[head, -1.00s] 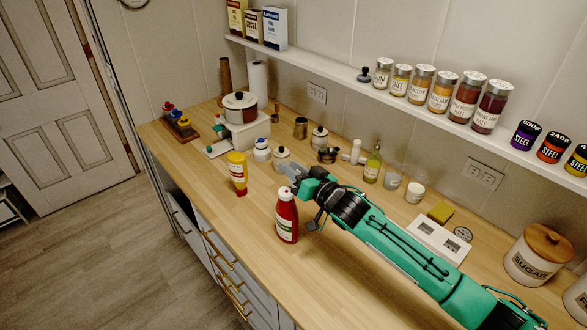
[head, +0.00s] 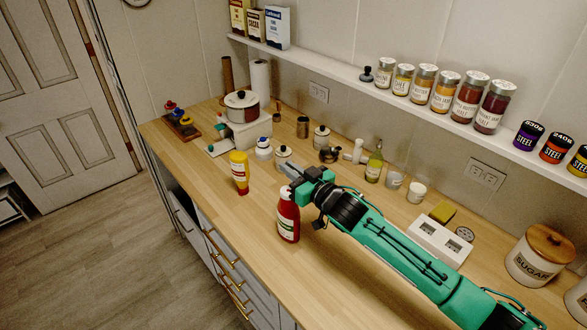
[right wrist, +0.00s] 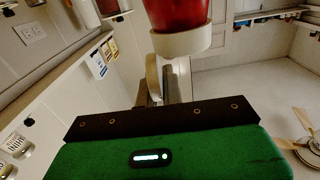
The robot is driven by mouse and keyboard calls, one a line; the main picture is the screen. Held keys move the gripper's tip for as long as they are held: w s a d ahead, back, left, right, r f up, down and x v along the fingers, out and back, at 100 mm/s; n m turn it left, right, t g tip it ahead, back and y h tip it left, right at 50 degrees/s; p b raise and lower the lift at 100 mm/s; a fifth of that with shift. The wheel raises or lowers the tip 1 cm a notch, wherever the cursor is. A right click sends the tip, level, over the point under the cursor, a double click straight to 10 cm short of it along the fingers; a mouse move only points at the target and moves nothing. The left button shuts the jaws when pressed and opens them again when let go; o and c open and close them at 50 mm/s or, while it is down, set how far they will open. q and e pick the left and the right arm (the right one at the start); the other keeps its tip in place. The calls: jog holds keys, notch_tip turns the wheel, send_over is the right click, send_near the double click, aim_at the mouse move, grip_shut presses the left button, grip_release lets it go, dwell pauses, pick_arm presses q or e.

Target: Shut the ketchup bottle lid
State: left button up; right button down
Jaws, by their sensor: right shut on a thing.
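The ketchup bottle (head: 288,222) is red with a white cap and stands upright on the wooden counter. My right gripper (head: 289,171) is at the top of the bottle and hides part of the cap. In the right wrist view, which looks upside down, the red bottle (right wrist: 178,14) and its white cap (right wrist: 181,42) are at the top. The cream lid (right wrist: 152,78) stands open beside the cap, at my right gripper's fingers (right wrist: 165,86). The fingers are shut on the lid; their exact contact is partly hidden. My left gripper is not in view.
A yellow bottle (head: 239,173) stands to the left of the ketchup. Small jars, a green-yellow bottle (head: 374,166) and cups stand along the wall behind. A white block (head: 440,240) and a sugar jar (head: 538,257) are to the right. The front counter left of the ketchup is clear.

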jog(key=shift+s+a+n, duration=0.2)
jog(key=shift+n, duration=0.5)
jog(key=shift+s+a+n, duration=0.15)
jog(key=shift+n, duration=0.55)
jog(key=c, duration=1.5)
grip_release()
jog(key=shift+c, duration=0.2)
pick_arm(q)
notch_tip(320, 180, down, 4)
jog(key=b, duration=0.4)
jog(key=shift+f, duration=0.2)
pick_arm(e)
jog(key=v, duration=1.4)
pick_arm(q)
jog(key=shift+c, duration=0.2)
pick_arm(e)
jog(key=shift+a, duration=0.1)
